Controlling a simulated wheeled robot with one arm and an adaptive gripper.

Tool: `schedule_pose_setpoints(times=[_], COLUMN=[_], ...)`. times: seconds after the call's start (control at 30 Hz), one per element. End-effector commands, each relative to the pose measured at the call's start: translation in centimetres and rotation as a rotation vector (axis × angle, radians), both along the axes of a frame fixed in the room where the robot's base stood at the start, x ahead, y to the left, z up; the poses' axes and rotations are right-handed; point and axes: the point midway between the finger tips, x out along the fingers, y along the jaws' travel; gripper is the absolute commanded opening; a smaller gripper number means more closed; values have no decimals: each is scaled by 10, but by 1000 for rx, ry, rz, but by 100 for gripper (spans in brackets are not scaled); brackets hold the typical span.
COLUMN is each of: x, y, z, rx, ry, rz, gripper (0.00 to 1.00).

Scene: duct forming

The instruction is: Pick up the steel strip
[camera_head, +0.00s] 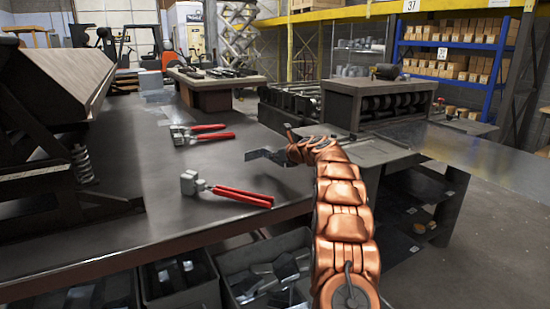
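A long flat shiny metal sheet (480,160) lies at the right, reaching from the bench by the roller machine out past the right edge. It is the only strip-like steel piece I can make out. My copper-coloured arm rises from the bottom. My gripper (272,143) is at its far end, over the right side of the dark table, with its dark fingers spread apart and pointing left. I see nothing between them. The gripper is well to the left of the sheet and apart from it.
Two red-handled tools (228,192) (200,134) lie on the dark metal table (120,222). A roller machine (378,100) stands behind the arm. Bins of metal scraps (265,278) sit under the table's front edge. A large machine fills the left.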

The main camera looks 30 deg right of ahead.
Motion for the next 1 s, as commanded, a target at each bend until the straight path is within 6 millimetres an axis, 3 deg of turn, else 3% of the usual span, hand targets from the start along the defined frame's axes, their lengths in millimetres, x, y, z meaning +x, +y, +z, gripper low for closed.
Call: schedule_pose_setpoints(times=[0.7,1.0], x=[-72,-85], y=[32,37], z=[8,9], rx=[5,0], ry=[-2,-1], rz=[0,0], gripper=[0,0])
